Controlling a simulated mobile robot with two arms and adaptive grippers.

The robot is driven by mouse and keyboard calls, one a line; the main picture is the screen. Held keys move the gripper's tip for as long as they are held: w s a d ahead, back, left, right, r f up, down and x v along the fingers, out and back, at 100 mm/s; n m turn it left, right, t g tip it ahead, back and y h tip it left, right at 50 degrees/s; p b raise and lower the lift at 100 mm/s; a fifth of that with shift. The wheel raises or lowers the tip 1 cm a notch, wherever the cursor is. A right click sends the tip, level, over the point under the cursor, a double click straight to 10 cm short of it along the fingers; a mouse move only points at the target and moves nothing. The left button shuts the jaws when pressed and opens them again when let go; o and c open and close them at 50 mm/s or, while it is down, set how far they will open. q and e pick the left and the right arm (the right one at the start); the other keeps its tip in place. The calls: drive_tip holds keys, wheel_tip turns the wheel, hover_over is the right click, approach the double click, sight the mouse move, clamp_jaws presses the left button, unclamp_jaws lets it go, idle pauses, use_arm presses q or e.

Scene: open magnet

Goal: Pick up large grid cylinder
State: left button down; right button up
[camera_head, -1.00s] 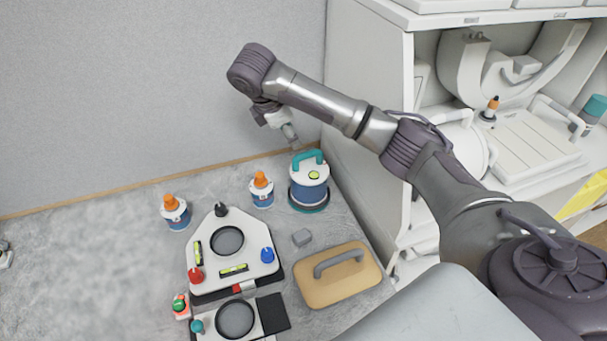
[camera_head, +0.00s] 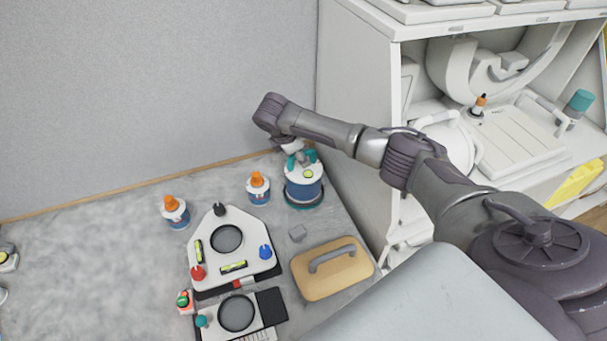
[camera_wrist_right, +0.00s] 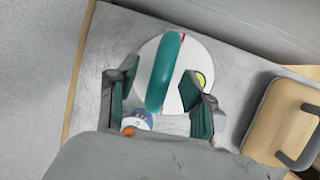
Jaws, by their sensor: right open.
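The large cylinder (camera_head: 303,188) is blue with a white top, a teal handle and a dark teal base. It stands upright at the back right of the grey table. In the right wrist view its teal handle (camera_wrist_right: 164,72) runs between the two fingers of my right gripper (camera_wrist_right: 160,108). The fingers are open, one on each side of the handle, and apart from it. In the head view the right gripper (camera_head: 297,158) is just above the cylinder and partly hides the handle. My left gripper is not in view.
Two smaller orange-topped bottles (camera_head: 258,188) (camera_head: 175,212) stand left of the cylinder. A white levelling plate (camera_head: 236,262) is to the left. A white shelf unit (camera_head: 360,110) stands right.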

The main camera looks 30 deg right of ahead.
drive_tip(key=shift+d+f, duration=0.25)
drive_tip(key=shift+f, duration=0.2)
drive_tip(key=shift+a, duration=0.1)
clamp_jaws()
drive_tip(key=shift+w+r, duration=0.2)
